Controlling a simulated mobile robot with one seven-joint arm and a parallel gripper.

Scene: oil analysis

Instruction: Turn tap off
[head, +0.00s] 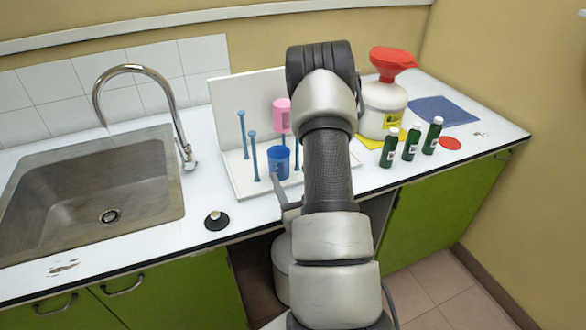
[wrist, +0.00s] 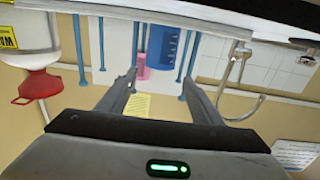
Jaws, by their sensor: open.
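The tap (head: 136,70) is a tall curved chrome spout at the right rear of the sink (head: 60,195). Its small lever (head: 188,158) is at the base, on the side toward the rack. I see no stream of water under the spout. In the upside-down wrist view the tap (wrist: 243,62) shows at the right, apart from my fingers. My gripper (wrist: 160,80) is open and empty, pointing toward the drying rack. In the head view my own arm hides most of it, beside the blue cup.
A white rack (head: 240,110) with blue pegs holds a pink cup (head: 281,115) and a blue cup (head: 278,162), right of the tap. A white bottle with a red funnel (head: 383,108) and green bottles (head: 411,141) stand further right. A black stopper (head: 216,220) lies near the front edge.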

